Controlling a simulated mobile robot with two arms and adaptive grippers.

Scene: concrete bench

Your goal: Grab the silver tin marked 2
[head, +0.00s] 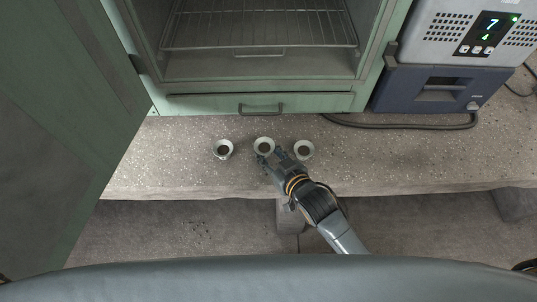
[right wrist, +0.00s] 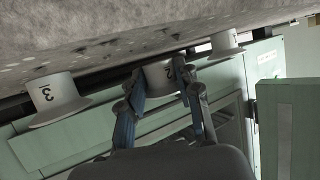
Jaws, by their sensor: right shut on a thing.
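Three small pale silver tins with flared rims and dark insides stand in a row on the concrete bench: a left one (head: 223,149), a middle one (head: 263,141) and a right one (head: 304,150). In the right wrist view, which is upside down, the middle tin (right wrist: 158,72) bears a 2, partly covered by a finger. The tin marked 3 (right wrist: 56,98) is to its left and the third tin (right wrist: 228,42) to its right, its mark hard to read. My right gripper (head: 268,156) is shut on the middle tin, its fingers (right wrist: 160,88) on either side.
A green cabinet (head: 255,102) with a wire shelf (head: 260,28) stands behind the tins, its door (head: 60,120) swung open at the left. A grey-blue device (head: 440,70) and a cable (head: 400,125) are at the right. The bench (head: 420,160) is clear right of the tins.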

